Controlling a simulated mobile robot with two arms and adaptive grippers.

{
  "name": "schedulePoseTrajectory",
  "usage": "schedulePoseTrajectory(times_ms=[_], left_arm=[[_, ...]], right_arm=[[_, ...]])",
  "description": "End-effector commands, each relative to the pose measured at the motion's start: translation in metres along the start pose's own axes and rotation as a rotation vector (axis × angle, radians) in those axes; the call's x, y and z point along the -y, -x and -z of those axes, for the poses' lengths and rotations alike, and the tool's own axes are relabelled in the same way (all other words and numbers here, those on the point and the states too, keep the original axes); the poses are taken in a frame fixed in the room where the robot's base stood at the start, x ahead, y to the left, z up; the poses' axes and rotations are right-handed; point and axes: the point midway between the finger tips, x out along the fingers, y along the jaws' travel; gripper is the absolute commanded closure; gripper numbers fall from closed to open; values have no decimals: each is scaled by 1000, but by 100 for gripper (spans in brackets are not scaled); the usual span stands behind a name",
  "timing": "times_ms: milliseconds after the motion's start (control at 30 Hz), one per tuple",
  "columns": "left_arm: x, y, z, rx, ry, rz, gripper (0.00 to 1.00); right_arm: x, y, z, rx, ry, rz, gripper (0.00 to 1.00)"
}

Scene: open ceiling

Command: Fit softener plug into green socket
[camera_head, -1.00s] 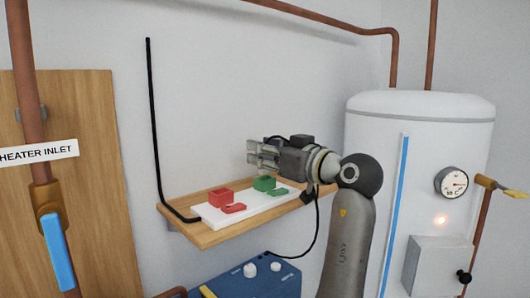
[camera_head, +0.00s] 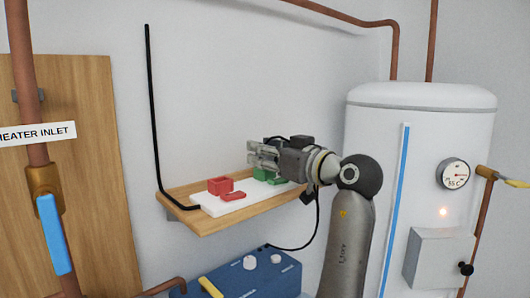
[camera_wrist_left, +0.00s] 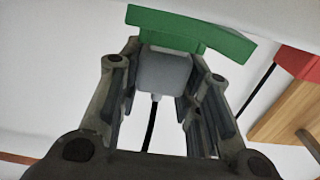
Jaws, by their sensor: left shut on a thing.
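My left gripper (camera_head: 256,158) is just above the green socket (camera_head: 265,175), covering part of it in the head view. In the left wrist view its fingers (camera_wrist_left: 165,85) are shut on the grey softener plug (camera_wrist_left: 165,72), with a dark cable (camera_wrist_left: 151,125) trailing from it. The plug's far end meets or overlaps the green socket (camera_wrist_left: 195,33) there. I cannot tell whether it is inside. A red socket (camera_head: 220,186) sits to the left on the same white base (camera_head: 230,206). My right gripper is not in view.
The base lies on a wooden shelf (camera_head: 190,226) with a black pipe (camera_head: 154,110) at its left end. A blue softener box (camera_head: 250,278) is below, with a cable (camera_head: 312,230) rising toward the gripper. A white water tank (camera_head: 380,150) stands right of my arm.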

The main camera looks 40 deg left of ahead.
Motion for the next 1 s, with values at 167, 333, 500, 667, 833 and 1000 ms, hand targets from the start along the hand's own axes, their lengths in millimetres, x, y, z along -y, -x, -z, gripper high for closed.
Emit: schedulePoseTrajectory(times_ms=[167,333,500,667,833,1000], left_arm=[[0,0,-6,0,0,0,90],[0,0,-5,0,0,0,53],[0,0,-5,0,0,0,43],[0,0,-5,0,0,0,43],[-1,7,-6,0,0,-3,43],[-1,36,-5,0,-1,-5,43]], right_arm=[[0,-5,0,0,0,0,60],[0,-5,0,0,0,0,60],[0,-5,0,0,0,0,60],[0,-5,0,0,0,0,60],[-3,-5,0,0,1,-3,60],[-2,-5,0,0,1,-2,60]])
